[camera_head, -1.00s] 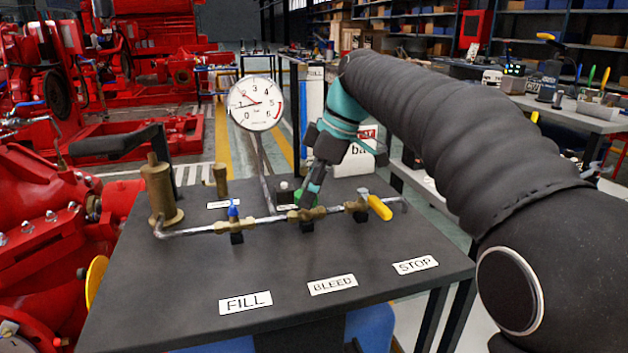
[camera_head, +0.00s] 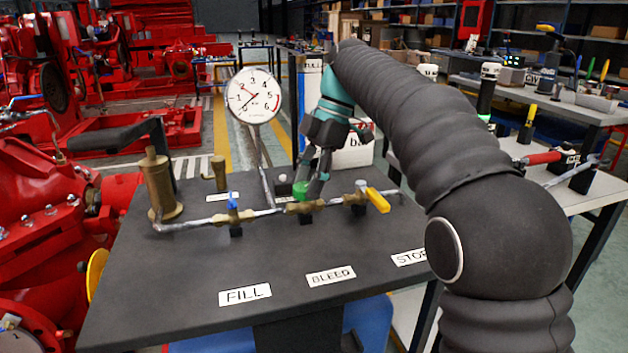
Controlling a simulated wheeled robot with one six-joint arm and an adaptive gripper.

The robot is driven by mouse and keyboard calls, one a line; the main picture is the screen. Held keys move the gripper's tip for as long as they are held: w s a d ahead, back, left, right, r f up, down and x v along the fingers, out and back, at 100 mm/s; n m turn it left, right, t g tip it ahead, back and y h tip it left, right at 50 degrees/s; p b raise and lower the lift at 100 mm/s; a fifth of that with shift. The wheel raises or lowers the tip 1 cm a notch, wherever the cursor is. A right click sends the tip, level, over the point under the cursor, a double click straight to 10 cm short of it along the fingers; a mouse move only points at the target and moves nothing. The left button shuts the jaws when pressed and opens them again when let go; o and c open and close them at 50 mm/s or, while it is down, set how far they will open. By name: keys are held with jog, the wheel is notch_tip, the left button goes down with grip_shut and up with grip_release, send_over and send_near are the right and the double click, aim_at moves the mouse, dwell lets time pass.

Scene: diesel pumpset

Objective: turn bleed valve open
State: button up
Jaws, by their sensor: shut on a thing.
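The bleed valve is the middle brass valve (camera_head: 304,208) on the pipe, with a green handle (camera_head: 299,190) on top, in line with the BLEED label (camera_head: 331,276). My gripper (camera_head: 308,188) comes down from above and is shut on the green handle. Its fingers hide part of the handle. The fill valve with a blue handle (camera_head: 233,201) stands to the left. The stop valve with a yellow handle (camera_head: 378,200) stands to the right.
A round pressure gauge (camera_head: 253,95) rises on a stem behind the pipe. A brass pump cylinder (camera_head: 160,188) with a black lever stands at the left of the dark bench top (camera_head: 180,300). Red machinery lies further left. The bench front is clear apart from labels.

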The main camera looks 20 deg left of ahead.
jog(key=shift+w, duration=0.15)
jog(key=o, duration=1.1)
jog(key=shift+w, duration=0.1)
jog(key=shift+o, duration=0.2)
jog(key=shift+w+d+r, duration=0.15)
jog(key=shift+r, duration=0.35)
jog(key=w+d, duration=0.8)
jog(key=shift+d, duration=0.35)
